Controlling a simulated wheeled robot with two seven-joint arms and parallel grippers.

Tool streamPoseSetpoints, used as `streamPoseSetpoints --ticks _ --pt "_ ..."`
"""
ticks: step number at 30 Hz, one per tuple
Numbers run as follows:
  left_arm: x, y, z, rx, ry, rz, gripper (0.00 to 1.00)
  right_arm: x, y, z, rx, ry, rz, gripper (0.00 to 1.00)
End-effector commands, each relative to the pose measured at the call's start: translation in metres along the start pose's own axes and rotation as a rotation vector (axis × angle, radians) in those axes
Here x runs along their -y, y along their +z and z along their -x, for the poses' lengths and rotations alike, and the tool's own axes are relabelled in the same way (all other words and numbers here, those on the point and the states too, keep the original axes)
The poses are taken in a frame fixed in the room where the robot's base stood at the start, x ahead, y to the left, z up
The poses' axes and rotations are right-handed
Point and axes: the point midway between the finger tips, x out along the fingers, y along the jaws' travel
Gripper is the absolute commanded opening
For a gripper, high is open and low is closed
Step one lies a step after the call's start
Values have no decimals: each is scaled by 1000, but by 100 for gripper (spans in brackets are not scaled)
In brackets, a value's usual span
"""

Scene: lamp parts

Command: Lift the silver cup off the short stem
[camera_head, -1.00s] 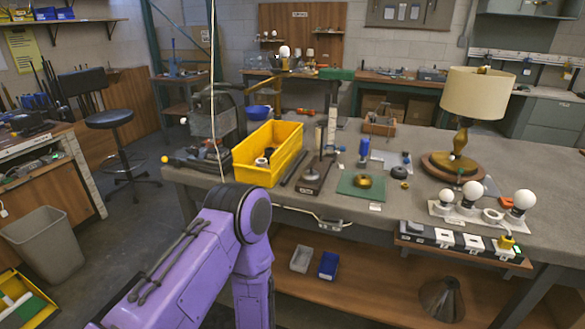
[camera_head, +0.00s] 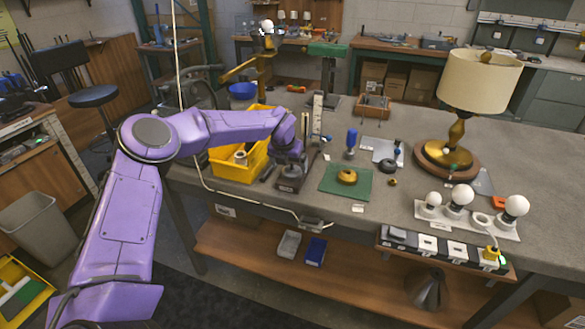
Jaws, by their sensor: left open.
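The purple left arm reaches in from the left. My left gripper (camera_head: 289,160) is open and points down over the dark wooden block (camera_head: 288,184) with upright stems, just right of the yellow bin. It hides most of the block's top. The silver cup and the short stem cannot be made out behind the gripper, so I cannot tell whether the fingers are around the cup or touching it. A taller upright (camera_head: 305,125) shows just behind the gripper. My right gripper is not in view.
The yellow bin (camera_head: 225,167) stands left of the block. A blue-handled tool (camera_head: 351,141) and a lamp (camera_head: 479,80) stand further right. Bulbs (camera_head: 461,196) stand near the right front edge.

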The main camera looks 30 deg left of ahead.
Motion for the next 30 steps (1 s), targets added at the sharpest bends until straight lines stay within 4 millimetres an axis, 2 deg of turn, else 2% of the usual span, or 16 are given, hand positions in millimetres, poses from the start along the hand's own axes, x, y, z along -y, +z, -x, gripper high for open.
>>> streamPoseSetpoints --ticks 2,6,13,18,30 --pt "1 1 -12 -4 3 -2 94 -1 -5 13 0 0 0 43" --pt "1 0 -32 -2 2 -2 94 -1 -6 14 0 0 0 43" --pt "1 0 -36 0 1 -3 94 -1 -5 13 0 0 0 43" --pt "1 0 -36 0 1 -3 41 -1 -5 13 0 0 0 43" --pt "1 4 -29 2 1 -4 40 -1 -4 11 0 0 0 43"
